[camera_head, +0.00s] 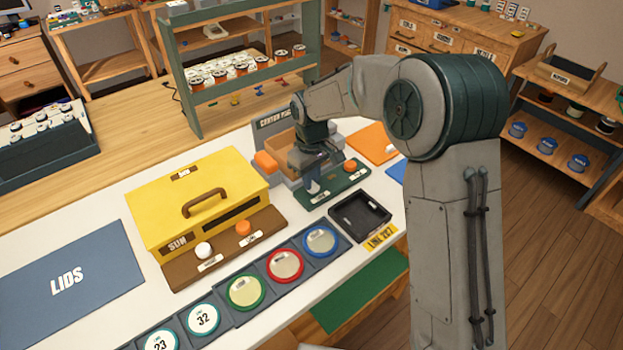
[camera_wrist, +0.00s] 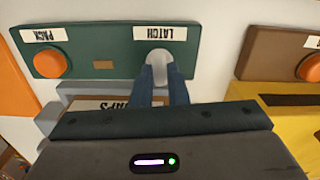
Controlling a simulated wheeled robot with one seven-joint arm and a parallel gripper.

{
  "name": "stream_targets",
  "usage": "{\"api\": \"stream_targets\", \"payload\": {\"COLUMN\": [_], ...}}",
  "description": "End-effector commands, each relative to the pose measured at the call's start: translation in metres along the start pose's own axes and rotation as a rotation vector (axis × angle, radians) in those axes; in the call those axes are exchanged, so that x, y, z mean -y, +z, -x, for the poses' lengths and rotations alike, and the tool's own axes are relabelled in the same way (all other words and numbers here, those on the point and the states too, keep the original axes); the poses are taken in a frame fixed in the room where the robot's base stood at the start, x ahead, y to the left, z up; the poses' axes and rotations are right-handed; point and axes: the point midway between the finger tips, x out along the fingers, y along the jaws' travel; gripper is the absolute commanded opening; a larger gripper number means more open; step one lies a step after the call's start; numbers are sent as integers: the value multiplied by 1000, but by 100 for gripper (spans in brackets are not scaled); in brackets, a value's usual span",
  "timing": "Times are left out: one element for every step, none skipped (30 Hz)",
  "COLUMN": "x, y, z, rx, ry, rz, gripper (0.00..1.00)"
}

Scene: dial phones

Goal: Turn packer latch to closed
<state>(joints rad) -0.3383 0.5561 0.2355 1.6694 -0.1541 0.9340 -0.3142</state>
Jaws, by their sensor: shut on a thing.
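The packer's green panel (camera_head: 333,186) lies at the front of the carton packer, and it fills the top of the wrist view (camera_wrist: 105,42). Its latch is a pale knob (camera_wrist: 159,56) beside the "LATCH" label (camera_wrist: 160,33). My gripper (camera_wrist: 162,75) is shut on this knob, with a finger at each side. In the head view my gripper (camera_head: 313,184) is down at the left part of the panel and mostly hides the knob. The knob's pointing direction is hard to tell.
An orange PACK button (camera_head: 350,165) is on the same panel. The yellow SUN box (camera_head: 175,215), with a white knob (camera_head: 204,250) and an orange button (camera_head: 243,228), stands to the left. A black tray (camera_head: 360,217) is in front.

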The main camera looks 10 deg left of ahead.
Motion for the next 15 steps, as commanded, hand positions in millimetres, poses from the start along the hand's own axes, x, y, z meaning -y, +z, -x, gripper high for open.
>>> {"api": "stream_targets", "payload": {"x": [0,0,0,0,0,0,0,0,0,0,0,0,0,0,0], "y": [0,0,0,0,0,0,0,0,0,0,0,0,0,0,0], "z": [1,1,1,1,1,1,1,1,1,1,1,1,1,1,1], "rx": [-2,-2,-2,-2,-2,-2,-2,-2,-2,-2,-2,-2,-2,-2,-2], "ry": [2,1,1,1,1,1,1,0,0,0,0,0,0,0,0], "rz": [-23,-36,-52,-62,-71,-83,-90,-96,-102,-107,-111,-115,-117,-118,-120], "gripper": [0,0,0,0,0,0,0,0,0,0,0,0,0,0,0]}}
